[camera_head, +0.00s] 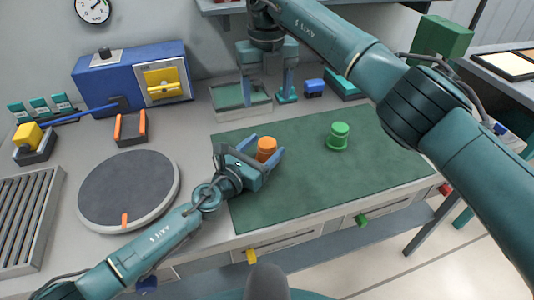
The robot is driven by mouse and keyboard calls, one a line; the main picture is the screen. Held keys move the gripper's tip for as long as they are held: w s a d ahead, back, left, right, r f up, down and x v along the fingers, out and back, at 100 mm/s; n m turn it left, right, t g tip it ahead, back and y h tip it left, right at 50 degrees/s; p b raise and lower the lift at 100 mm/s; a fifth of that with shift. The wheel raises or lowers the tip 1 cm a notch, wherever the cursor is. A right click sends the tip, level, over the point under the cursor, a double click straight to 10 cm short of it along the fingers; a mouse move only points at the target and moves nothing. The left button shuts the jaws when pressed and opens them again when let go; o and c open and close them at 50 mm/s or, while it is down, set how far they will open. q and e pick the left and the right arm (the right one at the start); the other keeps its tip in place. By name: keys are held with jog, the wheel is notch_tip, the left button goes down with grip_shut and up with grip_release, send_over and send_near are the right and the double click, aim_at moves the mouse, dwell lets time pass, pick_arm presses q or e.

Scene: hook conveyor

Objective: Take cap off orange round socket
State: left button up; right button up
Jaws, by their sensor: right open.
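An orange round piece (266,147) stands upright on the green mat (310,190), near its left part. Its lower part is hidden by my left gripper, so I cannot tell cap from socket. My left gripper (263,152) reaches in from the lower left, with one blue finger on either side of the orange piece. I cannot tell whether the fingers touch it. My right gripper (268,96) is open and empty, pointing down behind the mat's back edge, in front of the wall.
A green round piece (339,136) stands to the right on the mat. A grey turntable (128,187) lies at left, with an orange and grey holder (130,128) and a blue box (132,78) behind. My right arm crosses the upper right. The mat's front is clear.

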aim_at(269, 144)
pick_arm(q)
jog(key=c, duration=1.3)
jog(key=shift+c, duration=0.2)
pick_arm(e)
jog(key=shift+w+d+f+t, duration=0.15)
jog(key=shift+d+t, duration=0.15)
jog(key=shift+c, duration=0.2)
jog(key=s+d+f+n+t+y, duration=0.2)
jog(key=s+d+n+t+y, duration=0.1)
jog(key=s+n, duration=0.15)
jog(key=shift+m, duration=0.45)
jog(key=x, duration=1.2)
jog(key=shift+s+d+f, duration=0.1)
jog(key=shift+s, duration=0.1)
jog(key=shift+c, duration=0.2)
